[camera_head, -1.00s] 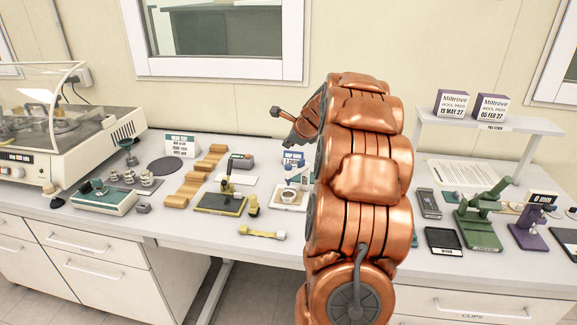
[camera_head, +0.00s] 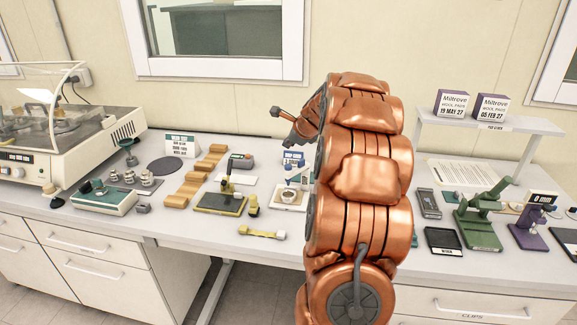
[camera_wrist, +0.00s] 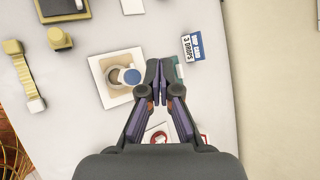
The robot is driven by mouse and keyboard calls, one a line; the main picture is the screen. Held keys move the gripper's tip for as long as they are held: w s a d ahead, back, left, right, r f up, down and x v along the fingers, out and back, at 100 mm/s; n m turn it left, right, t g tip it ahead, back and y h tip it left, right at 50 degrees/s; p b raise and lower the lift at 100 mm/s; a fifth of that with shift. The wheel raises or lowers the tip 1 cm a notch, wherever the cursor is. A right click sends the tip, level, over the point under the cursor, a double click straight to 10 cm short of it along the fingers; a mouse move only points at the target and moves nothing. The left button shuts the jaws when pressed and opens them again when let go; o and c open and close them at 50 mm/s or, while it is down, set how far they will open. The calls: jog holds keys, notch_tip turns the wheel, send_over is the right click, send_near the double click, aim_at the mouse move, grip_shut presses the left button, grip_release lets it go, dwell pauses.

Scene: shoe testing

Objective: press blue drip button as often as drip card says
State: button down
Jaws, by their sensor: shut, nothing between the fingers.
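My gripper (camera_wrist: 158,84) is shut and empty, pointing down over the bench in the wrist view; my arm hides it in the head view. The blue and white drip card (camera_wrist: 192,47) stands right of the fingertips and reads "3 DROPS"; it also shows in the head view (camera_head: 293,158). A teal block (camera_wrist: 178,69), seemingly part of the dripper, is partly hidden by the fingertips.
A black plate with a yellow stand (camera_head: 220,203) is farther left. Green (camera_head: 478,225) and purple (camera_head: 530,230) stands are at right.

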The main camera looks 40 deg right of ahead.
jog(key=s+a+n+g+y, duration=0.2)
jog(key=a+n, duration=0.5)
jog(key=a, duration=1.1)
jog(key=s+a+f+n+g+y, duration=0.15)
jog(key=s+a+n, duration=0.25)
jog(key=a, duration=0.4)
jog(key=s+a+n+g+y, duration=0.15)
jog(key=s+a+n, duration=0.25)
jog(key=a, duration=0.4)
jog(key=s+a+f+n+g+h, duration=0.1)
jog(key=s+a+n+g, duration=0.1)
jog(key=s+n, duration=0.3)
jog(key=s+a+f+n+g+h, duration=0.1)
jog(key=s+a+n, duration=0.3)
jog(key=s, duration=0.9)
jog(key=s+a+f+n+g, duration=0.2)
jog(key=s+n, duration=0.3)
jog(key=s, duration=0.5)
jog(key=shift+a+f+n+g+h, duration=0.4)
jog(key=shift+a+f, duration=0.2)
jog(key=shift+a, duration=0.15)
jog(key=shift+s, duration=0.15)
